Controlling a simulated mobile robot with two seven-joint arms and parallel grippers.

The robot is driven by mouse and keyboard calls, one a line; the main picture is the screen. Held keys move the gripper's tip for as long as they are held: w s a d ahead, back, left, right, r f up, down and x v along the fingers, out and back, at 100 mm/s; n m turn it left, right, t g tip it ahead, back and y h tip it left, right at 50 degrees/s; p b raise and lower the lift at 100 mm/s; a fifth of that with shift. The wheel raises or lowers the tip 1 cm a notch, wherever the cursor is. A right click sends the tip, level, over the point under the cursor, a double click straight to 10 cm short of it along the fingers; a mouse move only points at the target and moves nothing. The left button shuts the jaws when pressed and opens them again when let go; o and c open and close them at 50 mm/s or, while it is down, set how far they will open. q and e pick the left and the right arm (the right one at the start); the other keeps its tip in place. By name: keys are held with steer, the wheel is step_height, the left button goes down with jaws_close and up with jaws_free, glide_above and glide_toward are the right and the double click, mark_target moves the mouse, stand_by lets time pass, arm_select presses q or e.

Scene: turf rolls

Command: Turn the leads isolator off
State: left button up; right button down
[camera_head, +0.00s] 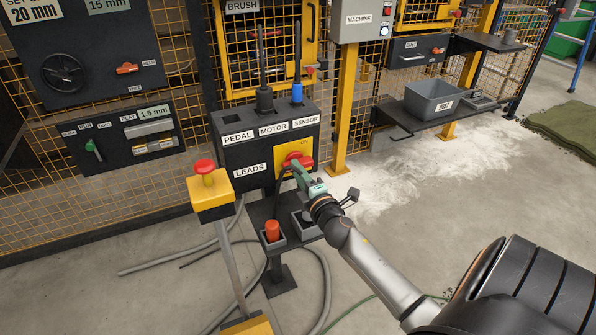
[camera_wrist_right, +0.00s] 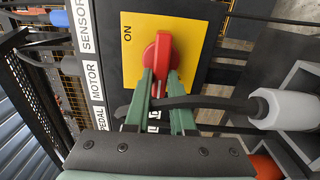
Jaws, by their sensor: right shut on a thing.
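The leads isolator is a red rotary handle (camera_head: 297,160) on a yellow plate (camera_head: 281,156), on the front of a black box marked LEADS, PEDAL, MOTOR and SENSOR. Any OFF mark is hidden or out of sight. My right gripper (camera_head: 299,172) is shut on the handle; its green fingers (camera_wrist_right: 160,82) close around the handle's near end. My left gripper is not in view.
Black and blue plugs (camera_head: 297,88) stand on top of the box. Below it, a small stand holds an orange-red object (camera_head: 272,231). A dark cable with a grey plug (camera_wrist_right: 283,108) runs by my fingers. A yellow pedestal with a red button (camera_head: 205,168) stands at left.

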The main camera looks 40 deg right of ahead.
stand_by(0.3)
steer(key=c, duration=0.8)
jaws_free()
steer(key=shift+o, duration=0.2)
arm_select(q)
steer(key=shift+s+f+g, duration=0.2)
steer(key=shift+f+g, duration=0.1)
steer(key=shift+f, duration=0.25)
arm_select(e)
steer(key=v, duration=1.2)
steer(key=shift+s, duration=0.3)
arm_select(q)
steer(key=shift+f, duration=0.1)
